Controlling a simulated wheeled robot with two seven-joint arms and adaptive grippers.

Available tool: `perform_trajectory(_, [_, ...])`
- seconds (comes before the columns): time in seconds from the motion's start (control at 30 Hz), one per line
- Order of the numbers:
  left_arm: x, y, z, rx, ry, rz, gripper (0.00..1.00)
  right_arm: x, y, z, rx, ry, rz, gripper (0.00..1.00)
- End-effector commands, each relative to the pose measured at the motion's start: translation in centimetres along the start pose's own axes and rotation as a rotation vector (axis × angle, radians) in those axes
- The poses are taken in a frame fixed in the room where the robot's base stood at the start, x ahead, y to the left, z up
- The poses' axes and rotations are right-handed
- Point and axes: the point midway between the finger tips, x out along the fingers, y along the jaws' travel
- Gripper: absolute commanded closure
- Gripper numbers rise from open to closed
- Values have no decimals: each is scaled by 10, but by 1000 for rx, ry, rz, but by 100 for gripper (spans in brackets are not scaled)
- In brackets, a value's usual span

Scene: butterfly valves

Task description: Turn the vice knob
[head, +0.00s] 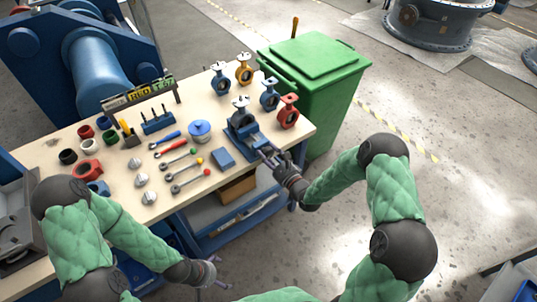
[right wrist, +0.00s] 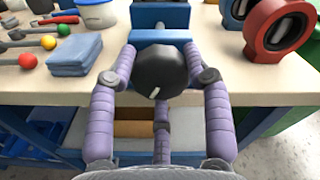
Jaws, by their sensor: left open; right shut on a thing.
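The blue vice (head: 242,135) is mounted near the right front edge of the workbench, with a metal valve body clamped at its top. Its black round knob (right wrist: 161,71) with a white mark faces me in the right wrist view. My right gripper (head: 273,160) reaches the knob from the front; in the right wrist view its purple fingers (right wrist: 165,85) are shut around the knob, one on each side and one below. My left gripper (head: 208,284) is open and empty, low in front of the bench and away from the vice.
Blue folded cloths (head: 222,158) and several wrenches lie left of the vice. Blue (head: 270,96) and red (head: 288,112) butterfly valves stand to its right. A green bin (head: 318,75) stands beyond the bench.

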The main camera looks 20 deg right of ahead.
Motion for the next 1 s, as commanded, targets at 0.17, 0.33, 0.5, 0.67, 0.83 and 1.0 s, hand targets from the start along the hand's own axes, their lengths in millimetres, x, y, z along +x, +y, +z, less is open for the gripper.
perform_trajectory(0.17, [0, 0, 0, 0, 0, 0, 0, 0, -3, -4, 1, 9, -8, 83])
perform_trajectory(0.33, [0, 0, 0, 0, 0, 0, 0, -1, -3, -4, 1, 10, -8, 33])
perform_trajectory(0.5, [0, 0, 0, 0, 0, 0, 0, 0, -1, -3, 1, 7, -4, 26])
perform_trajectory(0.67, [0, 0, 0, 0, 0, 0, 0, -1, 0, -2, 1, 5, -2, 26])
perform_trajectory(0.83, [0, 0, 0, 0, 0, 0, 0, -10, 0, -2, 2, 8, -2, 26])
perform_trajectory(1.0, [0, 0, 0, 0, 0, 0, 0, -38, -1, -3, 2, 9, -3, 26])
